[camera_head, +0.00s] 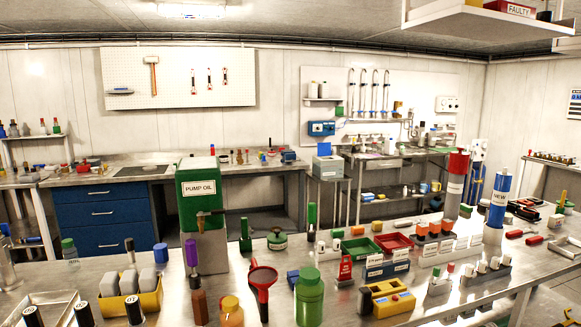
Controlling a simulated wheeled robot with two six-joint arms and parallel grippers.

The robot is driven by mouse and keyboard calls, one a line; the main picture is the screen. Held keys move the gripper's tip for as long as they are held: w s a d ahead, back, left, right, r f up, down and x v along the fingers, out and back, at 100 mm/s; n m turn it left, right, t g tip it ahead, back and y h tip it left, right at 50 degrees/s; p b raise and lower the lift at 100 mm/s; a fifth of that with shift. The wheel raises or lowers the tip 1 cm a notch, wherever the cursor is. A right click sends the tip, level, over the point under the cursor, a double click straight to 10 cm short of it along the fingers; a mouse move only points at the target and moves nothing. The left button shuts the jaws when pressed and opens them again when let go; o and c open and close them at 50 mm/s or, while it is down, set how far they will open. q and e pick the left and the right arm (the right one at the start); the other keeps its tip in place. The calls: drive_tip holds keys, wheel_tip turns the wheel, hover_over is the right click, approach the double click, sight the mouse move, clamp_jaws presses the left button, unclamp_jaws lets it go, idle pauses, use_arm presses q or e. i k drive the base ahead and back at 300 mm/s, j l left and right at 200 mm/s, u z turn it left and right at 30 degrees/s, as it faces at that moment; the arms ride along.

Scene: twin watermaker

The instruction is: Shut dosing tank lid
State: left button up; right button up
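No thing in view is labelled as a dosing tank, so I cannot tell for sure which one it is. A grey box-shaped container (328,167) stands on a small metal stand beyond the workbench, right of centre. A small blue part (324,149) shows at its top; I cannot tell whether this is a lid or whether it is open. Neither of my grippers shows in the head view.
A metal workbench (270,251) crowded with bottles, bins and tools fills the foreground. On it stand a green PUMP OIL container (200,190) and a blue-topped NEW cylinder (498,200). Blue drawers (103,214) and a back shelf table (383,195) line the wall.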

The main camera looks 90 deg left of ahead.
sight(323, 149)
drive_tip(key=u, duration=2.55)
drive_tip(key=i+l+z, duration=0.3)
drive_tip(key=l+z, duration=0.2)
drive_tip(key=i+l+z, duration=0.8)
drive_tip(key=z, duration=0.15)
drive_tip(key=i+l+z, duration=0.35)
drive_tip(key=i, duration=0.55)
drive_tip(key=i+z, duration=0.35)
drive_tip(key=i, duration=1.8)
drive_tip(key=i+u, duration=0.1)
drive_tip(key=i, duration=1.15)
drive_tip(key=i+l, duration=0.1)
drive_tip(key=i, duration=1.1)
drive_tip(key=i+j+u, duration=0.1)
drive_tip(key=i+u, duration=0.15)
drive_tip(key=u, duration=0.15)
drive_tip(key=i+u, duration=0.25)
drive_tip(key=u, duration=0.15)
drive_tip(key=i+u, duration=0.35)
drive_tip(key=i+l+u, duration=0.15)
drive_tip(key=u, duration=0.25)
drive_tip(key=i+j+u, duration=0.2)
drive_tip(key=i+u, duration=0.25)
drive_tip(key=i+j+u, duration=0.1)
drive_tip(key=i+u, duration=0.75)
drive_tip(key=k+l, duration=0.05)
drive_tip(key=k, duration=0.05)
